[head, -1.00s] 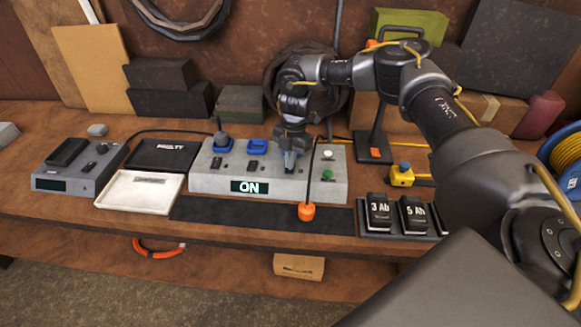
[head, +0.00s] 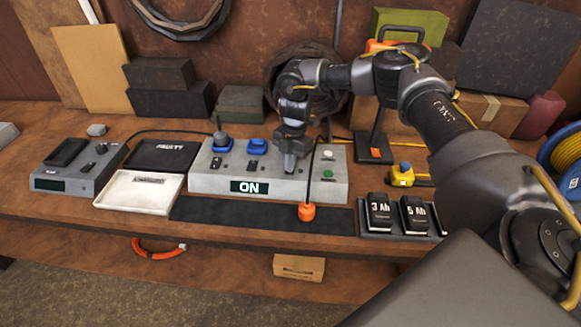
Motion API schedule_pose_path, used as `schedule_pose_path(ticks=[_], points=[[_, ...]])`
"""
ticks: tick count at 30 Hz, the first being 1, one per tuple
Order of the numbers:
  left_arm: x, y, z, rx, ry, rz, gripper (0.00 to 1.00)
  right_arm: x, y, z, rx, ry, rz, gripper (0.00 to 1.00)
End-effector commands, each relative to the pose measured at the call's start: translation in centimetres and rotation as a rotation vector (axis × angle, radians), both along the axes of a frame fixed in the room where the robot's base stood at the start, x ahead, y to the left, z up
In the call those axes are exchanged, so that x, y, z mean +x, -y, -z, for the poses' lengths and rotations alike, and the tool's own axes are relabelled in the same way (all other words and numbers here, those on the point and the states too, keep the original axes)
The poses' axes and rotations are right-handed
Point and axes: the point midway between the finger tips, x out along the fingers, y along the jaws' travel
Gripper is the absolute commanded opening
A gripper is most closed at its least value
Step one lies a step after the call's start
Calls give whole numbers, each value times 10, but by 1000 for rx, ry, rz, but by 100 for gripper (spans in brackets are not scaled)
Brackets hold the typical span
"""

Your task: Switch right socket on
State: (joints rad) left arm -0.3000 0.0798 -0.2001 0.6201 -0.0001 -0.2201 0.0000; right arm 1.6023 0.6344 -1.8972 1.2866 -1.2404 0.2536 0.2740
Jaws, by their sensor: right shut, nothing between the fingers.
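A grey socket box (head: 210,183) stands on the bench with a display (head: 248,186) reading ON. Two blue sockets show on its top, a left one (head: 221,141) with a dark plug in it and a middle one (head: 257,146). A black switch sits in front of each, the left (head: 218,163) and the middle (head: 252,167). My right gripper (head: 289,168) points down, shut and empty, at the right part of the box. It hides the right socket and its switch, so I cannot tell whether it touches the switch. My left gripper is out of view.
A cord with an orange end (head: 307,212) hangs in front of the box's right side, close to my gripper. A battery tray (head: 375,228) and a yellow button box (head: 403,176) stand to the right. A white tray (head: 120,201) is at left.

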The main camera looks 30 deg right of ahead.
Motion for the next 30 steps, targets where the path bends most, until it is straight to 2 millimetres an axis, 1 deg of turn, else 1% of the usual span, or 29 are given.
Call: schedule_pose_path(ticks=[5, 24, 27, 30], points=[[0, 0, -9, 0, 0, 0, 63, 0, 0, -10, 0, 0, 0, 0], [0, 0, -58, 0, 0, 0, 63, 0, 0, -65, 1, -1, 1, 0], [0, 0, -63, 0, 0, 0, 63, 0, 0, -70, 1, -1, 1, 0], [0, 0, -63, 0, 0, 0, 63, 0, 0, -71, 0, -1, 0, 0]])
